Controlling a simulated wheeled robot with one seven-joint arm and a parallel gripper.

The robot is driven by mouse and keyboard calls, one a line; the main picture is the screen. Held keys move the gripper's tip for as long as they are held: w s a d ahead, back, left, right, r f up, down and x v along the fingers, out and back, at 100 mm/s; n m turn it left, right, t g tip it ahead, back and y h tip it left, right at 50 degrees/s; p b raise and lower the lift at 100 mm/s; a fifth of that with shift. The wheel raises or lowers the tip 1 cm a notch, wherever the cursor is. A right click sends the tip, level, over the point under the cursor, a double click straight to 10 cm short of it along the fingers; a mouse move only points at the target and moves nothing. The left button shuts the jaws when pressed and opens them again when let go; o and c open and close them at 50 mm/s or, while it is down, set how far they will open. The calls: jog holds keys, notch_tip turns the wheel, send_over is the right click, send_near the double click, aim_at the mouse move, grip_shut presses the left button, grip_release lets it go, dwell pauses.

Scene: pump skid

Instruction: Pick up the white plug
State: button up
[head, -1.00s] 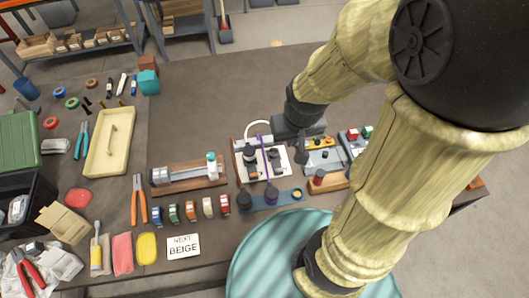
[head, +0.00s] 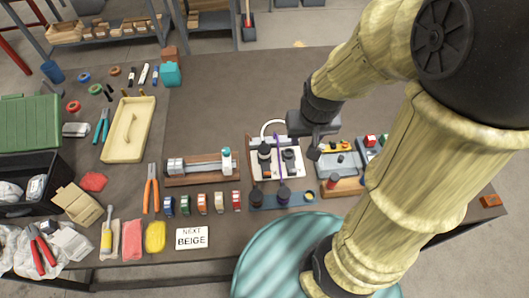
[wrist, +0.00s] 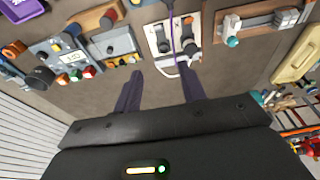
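A white panel (head: 262,172) on a wooden board holds two dark upright fittings, with a purple cable across it and a white cable (head: 272,123) looping at its back edge. In the wrist view the panel (wrist: 153,42) lies beyond my fingertips, and the white cable (wrist: 178,72) curves at its near edge. I cannot make out a distinct white plug; it may be the end of this cable, too small to tell. My gripper (wrist: 160,80) is open, with nothing between its fingers. In the head view my gripper (head: 316,128) hangs right of the panel's back edge.
A wooden stand with a clamped cylinder (head: 200,166) is left of the panel. A grey control box (head: 342,162) is close on the right. A blue strip (head: 265,204) with dark knobs lies in front. The table behind the panel is bare.

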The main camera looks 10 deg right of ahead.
jog(key=o, duration=0.5)
jog(key=w+a+f+b, duration=0.1)
jog(key=w+a+f, duration=0.2)
jog(key=w, duration=0.2)
jog(key=w+a+f+m+g+b, duration=0.1)
jog(key=w+a+f, duration=0.1)
jog(key=w, duration=0.3)
jog(key=w+a+f+m+g+b, duration=0.1)
jog(key=w+a+f, duration=0.2)
jog(key=w, duration=0.2)
jog(key=shift+a+f+b, duration=0.3)
jog(key=shift+a+b, duration=0.05)
jog(key=shift+b, duration=0.05)
jog(key=shift+c, duration=0.2)
jog(key=shift+s+r, duration=0.1)
jog(key=p, duration=0.2)
send_near(264, 149)
jog(key=f, duration=0.3)
jog(key=w+f, duration=0.1)
jog(key=f, duration=0.1)
jog(key=shift+d, duration=0.1)
jog(key=shift+s+f+p, duration=0.15)
jog(key=shift+f+p, duration=0.35)
jog(key=shift+s+f+p, duration=0.1)
jog(key=shift+f+p, duration=0.55)
jog(key=shift+f, duration=1.45)
